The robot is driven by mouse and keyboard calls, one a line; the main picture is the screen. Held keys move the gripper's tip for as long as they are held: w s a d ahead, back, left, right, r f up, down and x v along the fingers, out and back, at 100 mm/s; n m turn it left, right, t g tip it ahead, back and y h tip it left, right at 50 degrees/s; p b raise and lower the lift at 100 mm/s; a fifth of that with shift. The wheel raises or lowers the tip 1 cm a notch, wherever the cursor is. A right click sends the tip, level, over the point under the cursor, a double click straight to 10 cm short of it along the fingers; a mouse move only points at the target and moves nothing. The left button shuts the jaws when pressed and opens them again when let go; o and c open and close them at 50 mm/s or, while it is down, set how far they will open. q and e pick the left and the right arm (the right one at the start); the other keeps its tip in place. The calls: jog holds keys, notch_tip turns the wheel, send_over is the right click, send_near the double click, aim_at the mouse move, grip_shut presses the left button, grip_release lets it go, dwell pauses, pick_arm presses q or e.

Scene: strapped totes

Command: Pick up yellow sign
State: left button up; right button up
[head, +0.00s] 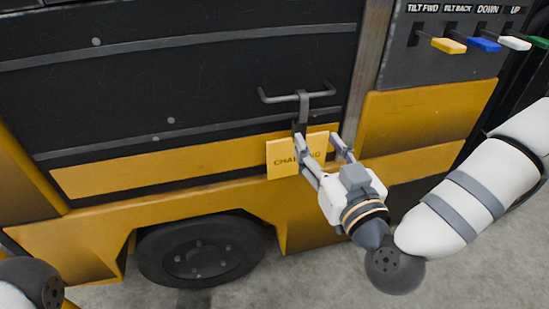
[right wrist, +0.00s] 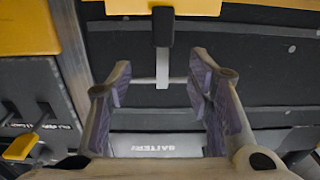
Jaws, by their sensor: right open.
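The yellow sign (head: 283,160) with dark lettering hangs against the yellow band of the machine, below a grey bracket and handle. My right gripper (head: 317,138) is open in front of it, and its fingers and hand cover part of the lettering. I cannot tell whether a finger touches the sign. In the right wrist view the open fingers (right wrist: 160,75) are spread with empty space between them. My left gripper is out of view.
A grey handle (head: 298,95) sticks out above the sign. A control panel with coloured levers (head: 449,45) is at upper right. A black wheel (head: 200,250) is below. A pale battery label (right wrist: 155,145) shows in the right wrist view. Grey floor is clear in front.

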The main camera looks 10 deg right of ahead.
aim_at(302, 128)
jog(key=w, duration=0.3)
jog(key=w+f+b, duration=0.1)
jog(key=w, duration=0.5)
jog(key=shift+a+f, duration=0.2)
jog(key=shift+a, duration=0.15)
jog(key=shift+w+r, duration=0.1)
jog(key=shift+w, duration=0.15)
grip_shut()
